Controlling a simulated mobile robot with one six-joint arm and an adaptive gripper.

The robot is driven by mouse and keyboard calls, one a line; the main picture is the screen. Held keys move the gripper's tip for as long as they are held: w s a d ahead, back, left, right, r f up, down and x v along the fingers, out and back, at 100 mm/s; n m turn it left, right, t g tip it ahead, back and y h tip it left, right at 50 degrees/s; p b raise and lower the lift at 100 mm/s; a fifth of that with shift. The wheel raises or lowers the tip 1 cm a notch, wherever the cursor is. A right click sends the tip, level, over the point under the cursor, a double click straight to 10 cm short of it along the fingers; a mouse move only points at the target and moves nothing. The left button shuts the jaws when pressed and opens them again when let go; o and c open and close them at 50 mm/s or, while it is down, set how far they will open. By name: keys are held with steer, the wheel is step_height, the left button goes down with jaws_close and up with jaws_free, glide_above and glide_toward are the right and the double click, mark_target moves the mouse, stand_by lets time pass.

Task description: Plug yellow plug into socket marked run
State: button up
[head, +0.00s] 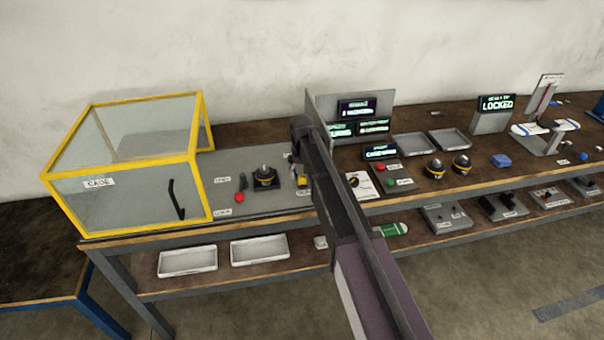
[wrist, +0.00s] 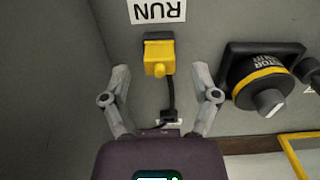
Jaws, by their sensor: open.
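The yellow plug (wrist: 158,55) shows in the wrist view, up against a dark socket block (wrist: 157,37) beside the label RUN (wrist: 157,10), which reads upside down. The plug looks seated in that socket; how deep I cannot tell. A black cable (wrist: 171,92) runs from it to a small fitting on the grey panel. My gripper (wrist: 149,72) is open, its fingers on either side of the plug with gaps, holding nothing. In the head view, my gripper (head: 300,165) is over the grey panel; my arm hides part of that area.
A rotor unit (wrist: 263,80) with a yellow band is close right of my gripper in the wrist view. A yellow-framed cage (head: 130,165) stands on the left of the bench. Status displays (head: 358,108) stand behind my arm. Other devices and trays crowd the bench to the right.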

mark_target(302, 176)
steer(key=shift+r+p, duration=2.8)
steer(key=shift+r, duration=0.35)
steer(key=shift+s, duration=0.15)
